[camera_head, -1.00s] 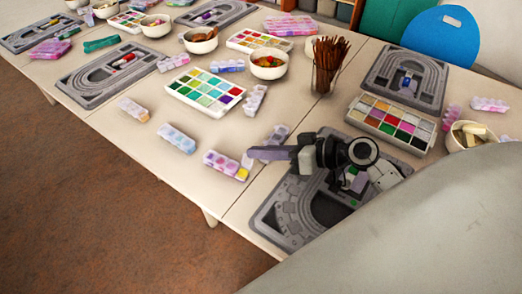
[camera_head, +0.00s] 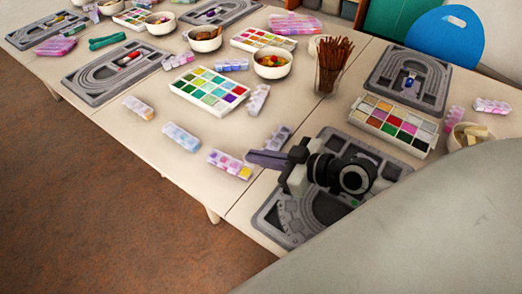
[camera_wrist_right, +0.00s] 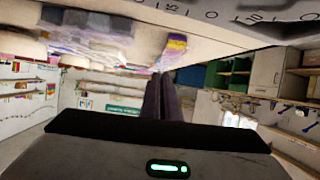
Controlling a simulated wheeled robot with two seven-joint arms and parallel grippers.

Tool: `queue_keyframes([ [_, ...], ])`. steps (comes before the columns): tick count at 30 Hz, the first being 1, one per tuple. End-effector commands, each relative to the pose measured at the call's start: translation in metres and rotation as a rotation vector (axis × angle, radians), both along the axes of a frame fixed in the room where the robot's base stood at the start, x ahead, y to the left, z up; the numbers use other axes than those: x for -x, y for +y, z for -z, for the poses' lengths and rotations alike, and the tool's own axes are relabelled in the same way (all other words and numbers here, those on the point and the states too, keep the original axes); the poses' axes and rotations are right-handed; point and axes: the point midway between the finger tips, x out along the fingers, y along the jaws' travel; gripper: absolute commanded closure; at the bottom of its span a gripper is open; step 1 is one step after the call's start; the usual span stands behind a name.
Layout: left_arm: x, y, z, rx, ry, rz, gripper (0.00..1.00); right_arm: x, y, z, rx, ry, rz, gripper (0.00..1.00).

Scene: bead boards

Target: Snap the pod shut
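A small purple, pink and white pod (camera_head: 227,163) with a yellow end compartment lies on the near table, left of my right gripper. Its yellow and purple end (camera_wrist_right: 177,43) shows at the top of the right wrist view, beyond the fingertips. I cannot tell whether any of its lids stands open. My right gripper (camera_head: 250,157) is at the pod's right end, apparently above the table; I cannot tell whether it touches. In the right wrist view its two dark fingers (camera_wrist_right: 161,76) lie together with nothing visible between them. My left gripper is not in view.
More pods, such as a blue one (camera_head: 180,137) and a mauve one (camera_head: 277,139), lie nearby. A grey bead board (camera_head: 268,219) is under my right arm. A bead palette (camera_head: 210,90) and a cup of sticks (camera_head: 328,72) stand behind. The table's front edge is close.

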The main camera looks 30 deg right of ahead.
Motion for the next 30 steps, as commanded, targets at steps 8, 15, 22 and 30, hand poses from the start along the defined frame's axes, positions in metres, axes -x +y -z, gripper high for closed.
queue_keyframes([
  [8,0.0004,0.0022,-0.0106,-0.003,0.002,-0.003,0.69,0.0032,0.0060,-0.0009,0.101,-0.052,0.000,1.00],
  [15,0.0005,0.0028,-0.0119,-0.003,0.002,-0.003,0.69,0.0037,0.0072,0.0005,0.129,-0.068,0.001,1.00],
  [22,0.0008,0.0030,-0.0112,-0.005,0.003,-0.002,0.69,0.0038,0.0071,0.0008,0.129,-0.068,0.000,1.00],
  [30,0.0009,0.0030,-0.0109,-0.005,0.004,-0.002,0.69,0.0037,0.0071,0.0008,0.129,-0.067,0.001,0.79],
])
